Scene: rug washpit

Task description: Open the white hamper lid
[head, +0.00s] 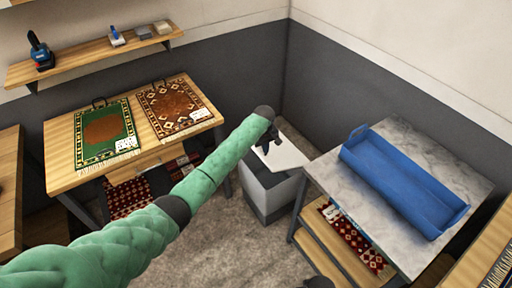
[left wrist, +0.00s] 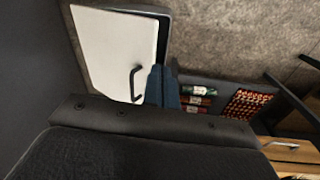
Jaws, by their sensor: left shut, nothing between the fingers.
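The hamper (head: 271,198) is a pale grey box on the floor between the two tables. Its white lid (head: 289,155) carries a dark bar handle, which shows in the left wrist view (left wrist: 133,84). A darker grey area shows between the lid's near edge and the hamper's front rim; I cannot tell how far the lid is raised. My left gripper (head: 266,148) is over the lid, shut and empty. In the left wrist view its fingers (left wrist: 162,88) are beside the handle, on its right; contact cannot be told.
A wooden table (head: 66,179) with two small rugs stands left of the hamper. A marble-topped table (head: 399,136) with a blue tray (head: 402,182) stands close on the right. Dark grey wall is behind. Carpeted floor (head: 232,244) is clear in front.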

